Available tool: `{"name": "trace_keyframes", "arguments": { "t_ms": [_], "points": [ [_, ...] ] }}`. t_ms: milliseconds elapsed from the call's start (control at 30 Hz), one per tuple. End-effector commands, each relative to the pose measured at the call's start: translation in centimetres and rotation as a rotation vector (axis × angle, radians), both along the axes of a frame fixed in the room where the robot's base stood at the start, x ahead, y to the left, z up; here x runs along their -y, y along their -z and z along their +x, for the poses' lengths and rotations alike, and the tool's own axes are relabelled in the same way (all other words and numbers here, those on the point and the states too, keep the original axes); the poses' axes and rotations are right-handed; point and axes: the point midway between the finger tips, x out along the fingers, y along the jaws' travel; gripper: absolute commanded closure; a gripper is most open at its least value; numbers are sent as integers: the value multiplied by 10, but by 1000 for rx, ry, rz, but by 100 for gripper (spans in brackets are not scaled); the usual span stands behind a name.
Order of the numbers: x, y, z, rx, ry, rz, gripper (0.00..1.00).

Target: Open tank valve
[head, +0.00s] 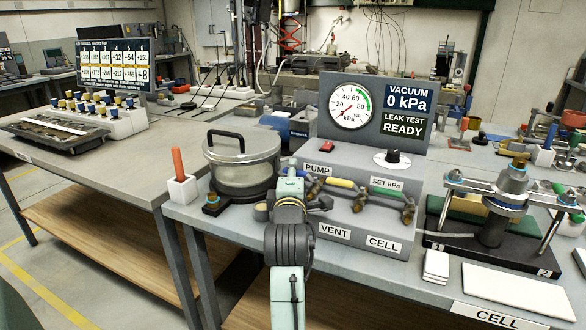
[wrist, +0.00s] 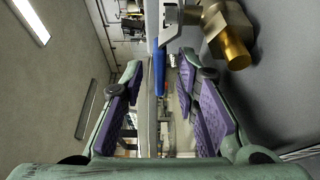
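A row of valves with coloured lever handles runs along the front of the grey vacuum console (head: 362,228). A blue handle (head: 313,178) is at its left end, partly behind my arm. In the wrist view the blue handle (wrist: 160,72) lies ahead, between the lines of my gripper's fingers, beside a brass fitting (wrist: 230,42). I cannot tell whether the fingers touch it. My gripper (wrist: 160,78) is open, its purple pads apart with nothing held. In the head view my arm hides the console's left front and any label there.
A yellow handle (head: 340,183) and a green handle (head: 385,194) are to the right, above VENT and CELL labels. A lidded clear vessel (head: 240,170) and a white holder with an orange-handled tool (head: 181,188) stand left. A clamped cell rig (head: 495,215) stands right. The gauge reads near zero.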

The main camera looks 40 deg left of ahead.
Motion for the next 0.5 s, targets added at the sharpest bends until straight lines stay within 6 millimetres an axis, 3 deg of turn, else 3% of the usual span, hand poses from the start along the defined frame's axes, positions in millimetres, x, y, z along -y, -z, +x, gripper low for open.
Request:
{"name": "trace_keyframes", "arguments": {
  "t_ms": [133, 500],
  "points": [
    [-7, -1, 10, -1, 0, 1, 72],
    [-9, 0, 12, 1, -1, 2, 75]
  ]
}}
